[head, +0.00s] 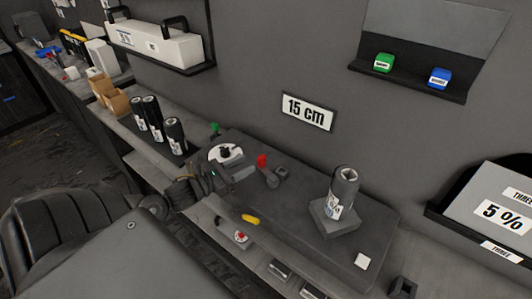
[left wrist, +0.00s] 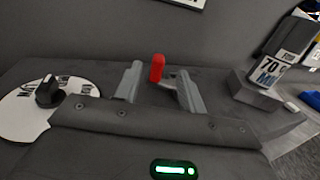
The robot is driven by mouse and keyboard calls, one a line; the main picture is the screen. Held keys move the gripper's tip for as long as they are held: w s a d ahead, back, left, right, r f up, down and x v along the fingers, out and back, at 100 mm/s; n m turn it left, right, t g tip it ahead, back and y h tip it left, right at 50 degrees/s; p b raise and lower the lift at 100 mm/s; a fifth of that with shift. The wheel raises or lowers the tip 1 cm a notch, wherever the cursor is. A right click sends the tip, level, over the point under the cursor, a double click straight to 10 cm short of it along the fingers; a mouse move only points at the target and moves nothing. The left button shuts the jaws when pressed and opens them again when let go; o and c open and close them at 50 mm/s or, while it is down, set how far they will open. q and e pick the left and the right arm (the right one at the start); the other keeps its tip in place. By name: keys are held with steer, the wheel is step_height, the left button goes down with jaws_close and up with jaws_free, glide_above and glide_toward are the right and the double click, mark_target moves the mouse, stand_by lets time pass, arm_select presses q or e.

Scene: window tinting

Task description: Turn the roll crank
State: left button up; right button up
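The crank's red handle (head: 261,160) stands upright on the dark bench unit, with a dark crank arm (head: 271,178) leading to the right. In the left wrist view the red handle (left wrist: 157,68) shows between and beyond the two grey fingers. My left gripper (head: 249,171) is open, just left of the handle; its fingers (left wrist: 158,87) are spread apart. I cannot tell whether either finger touches the handle. A dark roll (head: 343,190) stands upright on a square base to the right; it also shows in the left wrist view (left wrist: 287,48). My right gripper is out of view.
A white dial with a black knob (head: 225,153) lies beside my left gripper. Several black rolls (head: 153,118) stand at the left. A white block (head: 362,261) is at the right. A "15 cm" sign (head: 308,111) is on the wall.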

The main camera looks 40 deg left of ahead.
mark_target(265, 155)
arm_select(q)
steer(key=p+x, duration=0.2)
steer(key=x, duration=0.6)
steer(key=shift+w+d+f, duration=0.1)
steer(key=shift+w+d, duration=0.1)
steer(key=shift+w, duration=0.35)
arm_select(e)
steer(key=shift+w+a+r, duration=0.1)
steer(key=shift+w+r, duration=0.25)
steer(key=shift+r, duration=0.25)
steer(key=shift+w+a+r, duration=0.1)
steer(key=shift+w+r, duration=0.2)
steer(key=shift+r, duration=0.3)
arm_select(q)
steer(key=shift+c, duration=0.3)
jaws_close()
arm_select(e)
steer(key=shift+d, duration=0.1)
